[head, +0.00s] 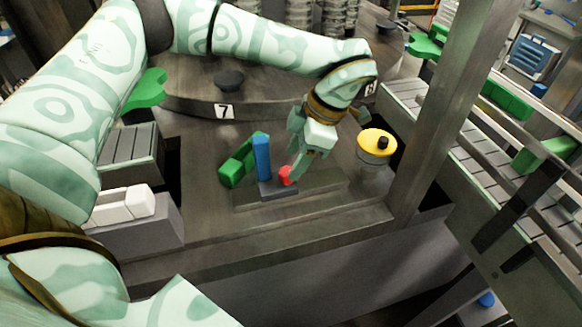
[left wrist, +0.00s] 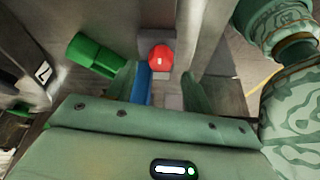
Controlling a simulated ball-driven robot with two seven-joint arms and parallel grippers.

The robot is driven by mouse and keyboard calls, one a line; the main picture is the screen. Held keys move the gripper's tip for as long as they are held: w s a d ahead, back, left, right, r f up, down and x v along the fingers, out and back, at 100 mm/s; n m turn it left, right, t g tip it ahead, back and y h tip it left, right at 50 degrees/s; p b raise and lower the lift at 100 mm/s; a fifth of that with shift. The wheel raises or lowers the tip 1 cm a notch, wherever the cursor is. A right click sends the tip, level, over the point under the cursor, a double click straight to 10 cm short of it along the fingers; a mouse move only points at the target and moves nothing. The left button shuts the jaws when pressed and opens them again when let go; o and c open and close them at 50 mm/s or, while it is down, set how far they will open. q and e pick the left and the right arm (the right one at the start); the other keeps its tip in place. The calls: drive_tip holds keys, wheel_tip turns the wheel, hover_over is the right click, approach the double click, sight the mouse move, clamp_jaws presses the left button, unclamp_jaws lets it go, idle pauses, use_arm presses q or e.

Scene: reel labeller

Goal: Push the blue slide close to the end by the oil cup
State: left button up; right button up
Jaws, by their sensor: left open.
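The blue slide (head: 262,158) is an upright blue bar on a low grey track (head: 318,190) beside a red knob (head: 285,175). A yellow-topped round cup with a dark knob (head: 376,142), which looks like the oil cup, stands to the right of the track. My left gripper (head: 298,168) is open, pointing down at the red knob, right of the blue bar. In the left wrist view, the blue slide (left wrist: 142,82) shows between the fingers (left wrist: 160,85), near the left one, with the red knob (left wrist: 160,57) beyond. Contact is unclear. My right gripper is out of view.
A green block (head: 238,165) lies just left of the blue slide. A round turntable marked 7 (head: 224,111) is behind. A metal post (head: 440,110) rises right of the cup. A white block (head: 120,205) sits at the left. The deck in front of the track is clear.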

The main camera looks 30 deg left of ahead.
sight(289, 169)
use_arm(q)
drive_tip(key=shift+x, duration=1.6)
drive_tip(key=c, duration=1)
drive_tip(key=shift+r+m+p, duration=0.15)
drive_tip(key=shift+m+p, duration=0.25)
drive_tip(key=shift+p, duration=0.25)
drive_tip(key=m+t+p, duration=0.1)
drive_tip(key=m+p, duration=0.2)
drive_tip(key=m+t+y+p, duration=0.1)
drive_tip(key=m+p, duration=0.1)
drive_tip(key=p, duration=0.2)
drive_tip(key=shift+s+d+r+m, duration=0.1)
drive_tip(key=shift+s+m, duration=0.05)
drive_tip(key=shift+m, duration=0.25)
drive_tip(key=shift+m+t+p, duration=1.1)
drive_tip(key=shift+m+p, duration=0.5)
drive_tip(key=shift+m, duration=0.4)
drive_tip(key=shift+f, duration=0.25)
drive_tip(key=o, duration=1)
drive_tip(key=shift+s, duration=0.1)
